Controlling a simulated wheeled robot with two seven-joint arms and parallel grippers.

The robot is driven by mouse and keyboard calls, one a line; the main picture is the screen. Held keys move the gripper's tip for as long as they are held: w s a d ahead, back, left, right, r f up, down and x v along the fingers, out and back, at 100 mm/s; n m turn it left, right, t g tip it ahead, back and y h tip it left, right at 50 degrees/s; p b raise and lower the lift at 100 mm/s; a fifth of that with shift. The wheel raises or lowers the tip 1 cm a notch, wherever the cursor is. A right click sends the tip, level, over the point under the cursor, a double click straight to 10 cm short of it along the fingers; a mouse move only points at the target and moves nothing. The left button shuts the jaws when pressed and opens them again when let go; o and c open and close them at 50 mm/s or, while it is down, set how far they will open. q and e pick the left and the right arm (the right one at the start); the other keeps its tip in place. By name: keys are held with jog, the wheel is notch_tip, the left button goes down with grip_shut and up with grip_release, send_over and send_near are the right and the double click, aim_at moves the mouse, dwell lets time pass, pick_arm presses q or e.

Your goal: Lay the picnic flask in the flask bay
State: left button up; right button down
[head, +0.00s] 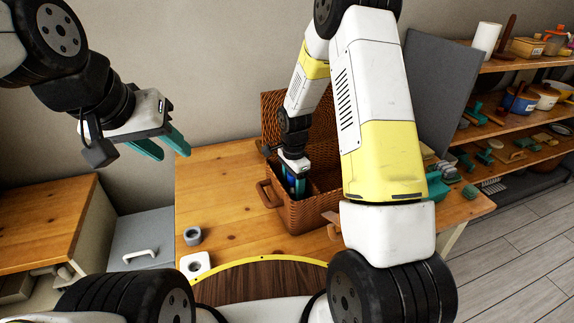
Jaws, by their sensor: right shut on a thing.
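The open wicker picnic basket (298,219) stands on the wooden island, with its lid raised at the back. My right gripper (297,188) reaches down into the left part of the basket. It is shut on a dark blue thing, which I take to be the picnic flask (291,180). Only a small part of the flask shows between the fingers, and I cannot tell whether it touches the bay floor. The flask bay is mostly hidden by the gripper and the basket wall. My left gripper (171,151) is open and empty, above the island's left edge.
A grey cup-like ring (193,236) and a white holder (196,263) stand at the island's front left. Green items (440,178) lie at its right end. Loaded shelves (510,115) stand at the right.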

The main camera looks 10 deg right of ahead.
jog(key=shift+f, duration=0.25)
grip_release()
dwell(0.3)
jog(key=shift+r, duration=0.15)
notch_tip(320, 180, up, 9)
jog(key=shift+r, duration=0.15)
dwell(0.6)
notch_tip(320, 180, up, 8)
dwell(0.5)
